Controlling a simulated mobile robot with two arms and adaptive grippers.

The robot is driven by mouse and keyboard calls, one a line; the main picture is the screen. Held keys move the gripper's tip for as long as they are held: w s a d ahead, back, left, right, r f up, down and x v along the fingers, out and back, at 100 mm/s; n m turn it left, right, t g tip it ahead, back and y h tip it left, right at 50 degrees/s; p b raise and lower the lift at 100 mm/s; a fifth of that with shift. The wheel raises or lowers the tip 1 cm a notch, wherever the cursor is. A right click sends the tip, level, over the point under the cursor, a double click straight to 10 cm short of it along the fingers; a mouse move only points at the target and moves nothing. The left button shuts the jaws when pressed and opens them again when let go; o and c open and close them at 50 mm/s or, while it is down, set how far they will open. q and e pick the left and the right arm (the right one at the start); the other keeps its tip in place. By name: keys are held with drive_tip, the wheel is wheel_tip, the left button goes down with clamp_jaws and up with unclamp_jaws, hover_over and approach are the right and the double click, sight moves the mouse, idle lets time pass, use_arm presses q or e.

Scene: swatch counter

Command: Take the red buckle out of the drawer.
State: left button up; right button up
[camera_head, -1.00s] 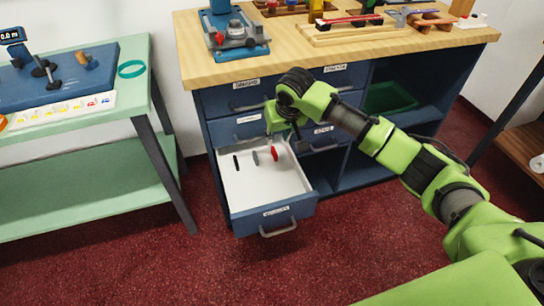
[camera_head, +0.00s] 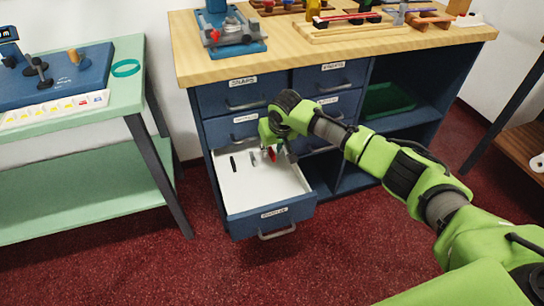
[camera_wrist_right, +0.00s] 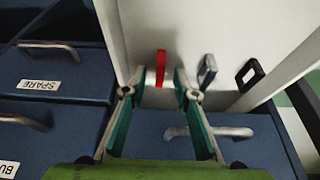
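The red buckle (camera_head: 271,155) stands in the open drawer (camera_head: 268,191) toward its back right, partly hidden by my right gripper in the head view. In the right wrist view the red buckle (camera_wrist_right: 160,67) shows upright between the lines of the two fingertips. My right gripper (camera_wrist_right: 155,84) is open, with its fingertips apart at the buckle's near end; I see no grip on it. In the head view the right gripper (camera_head: 277,148) is low over the drawer's back right part. My left gripper is not in view.
A grey buckle (camera_wrist_right: 207,71) and a black buckle (camera_wrist_right: 250,75) stand beside the red one in the drawer. The wooden counter top (camera_head: 290,53) overhangs behind my right arm. The front of the drawer floor is bare.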

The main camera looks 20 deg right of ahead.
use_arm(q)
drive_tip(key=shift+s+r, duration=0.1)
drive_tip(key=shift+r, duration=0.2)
use_arm(e)
drive_tip(key=shift+w+f, duration=0.1)
drive_tip(key=shift+f, duration=0.1)
clamp_jaws()
drive_tip(key=shift+r, duration=0.1)
